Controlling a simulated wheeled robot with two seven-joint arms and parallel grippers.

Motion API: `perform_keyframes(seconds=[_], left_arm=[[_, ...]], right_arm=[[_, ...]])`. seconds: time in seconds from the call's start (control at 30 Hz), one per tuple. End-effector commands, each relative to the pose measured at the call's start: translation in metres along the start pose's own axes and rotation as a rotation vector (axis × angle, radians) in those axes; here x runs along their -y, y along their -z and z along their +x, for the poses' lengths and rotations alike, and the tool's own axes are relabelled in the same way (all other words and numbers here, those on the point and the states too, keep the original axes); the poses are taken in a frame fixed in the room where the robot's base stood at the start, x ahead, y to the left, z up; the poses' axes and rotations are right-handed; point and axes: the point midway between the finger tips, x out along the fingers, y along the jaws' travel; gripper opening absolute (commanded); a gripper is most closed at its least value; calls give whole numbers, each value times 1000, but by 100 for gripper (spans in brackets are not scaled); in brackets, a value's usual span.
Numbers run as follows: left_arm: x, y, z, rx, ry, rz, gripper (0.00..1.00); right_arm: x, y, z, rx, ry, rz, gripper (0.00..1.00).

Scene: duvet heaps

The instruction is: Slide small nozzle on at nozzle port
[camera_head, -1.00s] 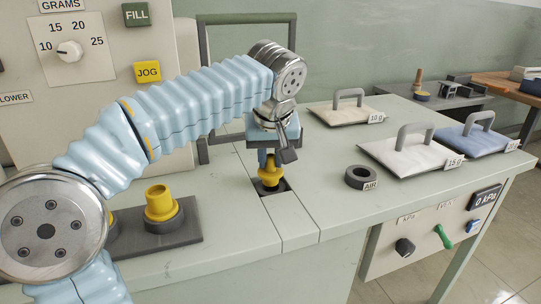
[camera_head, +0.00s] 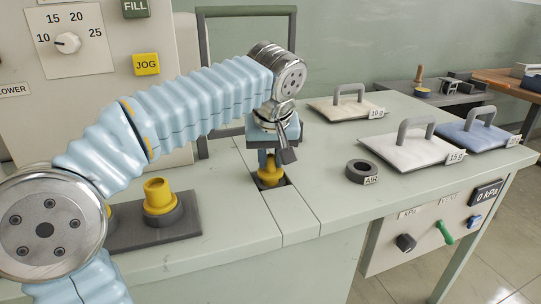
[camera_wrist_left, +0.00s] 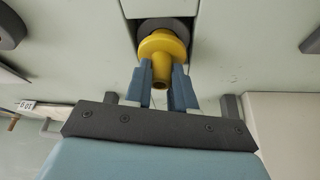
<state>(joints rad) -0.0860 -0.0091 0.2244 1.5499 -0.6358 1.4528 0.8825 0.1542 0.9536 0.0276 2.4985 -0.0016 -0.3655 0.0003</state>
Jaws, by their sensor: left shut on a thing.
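My left gripper (camera_head: 268,160) points down and is shut on a small yellow nozzle (camera_head: 270,175) at the dark square recess in the bench top. In the left wrist view the blue fingers grip the nozzle (camera_wrist_left: 163,45) on its narrow part. Its wide flange lies against or just over the dark round nozzle port (camera_wrist_left: 175,25). I cannot tell how far it sits on the port, as the flange hides the contact. My right gripper is not in view.
A larger yellow nozzle (camera_head: 160,200) stands on a dark rack (camera_head: 185,232), with another yellow part behind my arm. A black AIR ring (camera_head: 361,172) lies right of the recess. Weighted pads (camera_head: 400,153) lie further right. A dark frame (camera_head: 203,80) stands behind my gripper.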

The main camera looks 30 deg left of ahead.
Motion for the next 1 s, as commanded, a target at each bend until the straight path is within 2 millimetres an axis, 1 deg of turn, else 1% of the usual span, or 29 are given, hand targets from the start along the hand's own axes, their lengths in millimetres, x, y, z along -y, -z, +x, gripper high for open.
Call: perform_keyframes(seconds=[0.77, 0.8, 0.93, 0.97, 1.0], left_arm=[[0, -8, 19, 0, 0, 0, 0], [0, -7, 18, 0, 0, 0, 30], [0, -7, 17, 0, 0, 0, 50], [0, -7, 17, 0, 0, 0, 54], [0, -7, 17, 0, 0, 0, 54]], right_arm=[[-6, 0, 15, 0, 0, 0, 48], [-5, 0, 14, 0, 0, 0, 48], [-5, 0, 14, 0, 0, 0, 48], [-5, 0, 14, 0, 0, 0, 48], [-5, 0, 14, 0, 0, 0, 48]])
